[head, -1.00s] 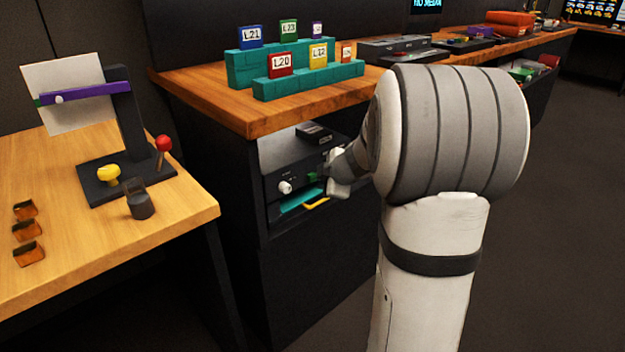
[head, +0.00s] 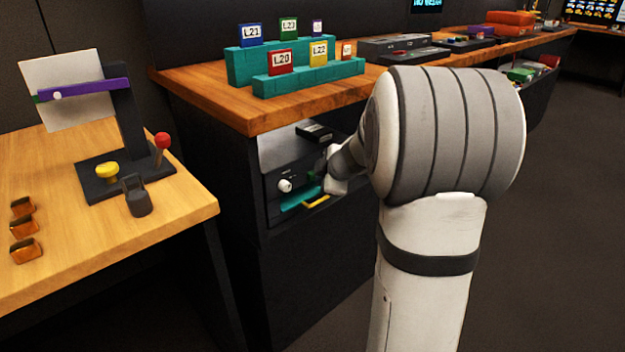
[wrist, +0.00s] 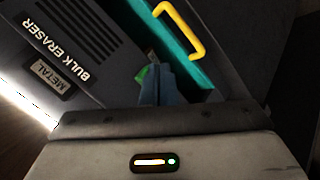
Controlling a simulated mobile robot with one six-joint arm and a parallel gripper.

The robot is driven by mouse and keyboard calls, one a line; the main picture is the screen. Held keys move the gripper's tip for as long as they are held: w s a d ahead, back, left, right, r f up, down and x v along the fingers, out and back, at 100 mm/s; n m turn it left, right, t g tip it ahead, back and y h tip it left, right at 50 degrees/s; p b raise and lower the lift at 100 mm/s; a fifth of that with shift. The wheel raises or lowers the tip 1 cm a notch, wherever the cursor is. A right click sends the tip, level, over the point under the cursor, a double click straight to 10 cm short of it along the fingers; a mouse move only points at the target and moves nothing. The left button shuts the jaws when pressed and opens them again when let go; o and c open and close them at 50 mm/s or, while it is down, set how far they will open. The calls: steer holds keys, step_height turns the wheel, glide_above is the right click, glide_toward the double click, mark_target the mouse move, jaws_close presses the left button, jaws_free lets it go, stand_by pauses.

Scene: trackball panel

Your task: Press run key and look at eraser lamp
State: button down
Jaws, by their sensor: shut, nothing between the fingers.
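The bulk eraser (head: 277,188) is a dark unit in the bay under the wooden counter. Its front carries a white knob (head: 285,186). The wrist view shows the "BULK ERASER" lettering (wrist: 68,50) and a dark "METAL" plate (wrist: 53,77); I cannot tell whether this plate is the lamp. A green key (wrist: 142,76) shows just left of my fingertips. My gripper (wrist: 153,62) is shut and empty, its tips at or very close to the key and partly covering it. Whether they touch it I cannot tell.
A teal tray front with a yellow handle (wrist: 184,32) lies right beside my fingers. The counter edge (head: 300,112) overhangs the bay. Teal steps (head: 310,86) with numbered blocks stand on top. A wooden table (head: 100,235) with a lever stand is at left.

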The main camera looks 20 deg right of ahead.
steer(key=shift+w+a, duration=0.15)
steer(key=shift+w, duration=0.3)
stand_by(0.7)
steer(key=shift+b, duration=0.4)
steer(key=shift+s+d+b, duration=0.3)
steer(key=shift+s+b, duration=0.45)
steer(key=shift+s, duration=0.1)
steer(key=s+b, duration=0.1)
steer(key=s+d+b, duration=0.1)
steer(key=s, duration=0.2)
steer(key=shift+s+d+b, duration=0.35)
steer(key=shift+s+b, duration=0.05)
